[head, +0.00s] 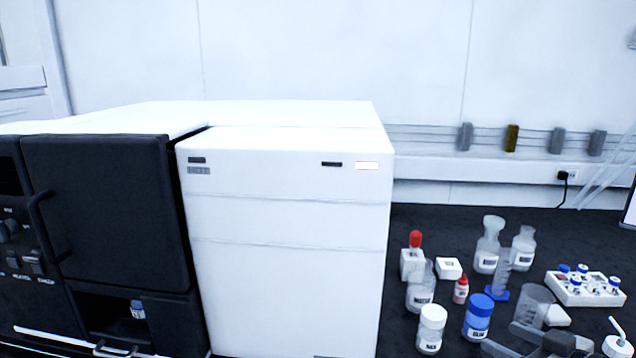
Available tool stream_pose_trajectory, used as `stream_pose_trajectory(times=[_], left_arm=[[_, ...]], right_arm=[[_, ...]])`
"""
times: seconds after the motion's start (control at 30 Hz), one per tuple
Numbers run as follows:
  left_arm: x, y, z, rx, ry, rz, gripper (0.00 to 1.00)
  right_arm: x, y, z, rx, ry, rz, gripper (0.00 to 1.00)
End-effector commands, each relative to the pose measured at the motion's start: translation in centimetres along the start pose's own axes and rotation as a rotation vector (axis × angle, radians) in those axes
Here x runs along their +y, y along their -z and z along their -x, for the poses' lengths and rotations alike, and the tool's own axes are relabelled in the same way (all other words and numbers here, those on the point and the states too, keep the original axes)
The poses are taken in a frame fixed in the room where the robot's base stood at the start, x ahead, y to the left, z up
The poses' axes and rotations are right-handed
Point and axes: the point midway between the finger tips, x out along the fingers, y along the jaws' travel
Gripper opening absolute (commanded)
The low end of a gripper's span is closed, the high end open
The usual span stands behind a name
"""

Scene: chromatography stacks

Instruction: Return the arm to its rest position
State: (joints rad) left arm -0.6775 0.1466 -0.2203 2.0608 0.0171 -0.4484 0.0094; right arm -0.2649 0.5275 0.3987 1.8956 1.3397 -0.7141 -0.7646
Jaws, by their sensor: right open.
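My right gripper (510,340) shows at the bottom right edge of the head view, mostly cut off by the frame. Its grey fingers are apart and I see nothing held between them. It is in front of the bench items, close to a blue-labelled jar with a blue cap (478,318) and a clear beaker (533,304); whether it touches them I cannot tell. My left gripper is not in view.
A large white chromatography stack (290,260) with a black-doored unit (100,200) fills the left and middle. A white-capped jar (431,330), flasks, a small red-capped bottle (461,289) and a vial rack (585,289) crowd the dark bench (430,215) at right.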

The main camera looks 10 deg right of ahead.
Motion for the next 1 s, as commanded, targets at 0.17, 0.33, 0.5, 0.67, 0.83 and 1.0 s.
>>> stream_pose_trajectory(times=[0.17, 0.33, 0.5, 0.67, 0.83, 1.0], left_arm=[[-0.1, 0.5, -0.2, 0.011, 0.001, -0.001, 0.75], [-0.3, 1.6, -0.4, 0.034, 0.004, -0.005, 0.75], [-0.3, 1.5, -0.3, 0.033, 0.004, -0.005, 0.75], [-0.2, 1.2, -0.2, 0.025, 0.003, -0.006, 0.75], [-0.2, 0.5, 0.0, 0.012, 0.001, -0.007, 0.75], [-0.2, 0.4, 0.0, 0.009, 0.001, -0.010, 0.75]], right_arm=[[-2.5, -3.9, -0.8, -0.081, -0.008, -0.022, 0.59], [-5.6, -7.9, -1.2, -0.163, -0.022, -0.039, 0.59], [-10.5, -12.6, -1.1, -0.253, -0.035, -0.054, 0.59], [-18.0, -16.9, -0.2, -0.321, -0.041, -0.064, 0.59], [-24.7, -18.2, 1.1, -0.327, -0.039, -0.069, 0.59], [-27.0, -18.1, 1.6, -0.316, -0.038, -0.070, 0.59]])
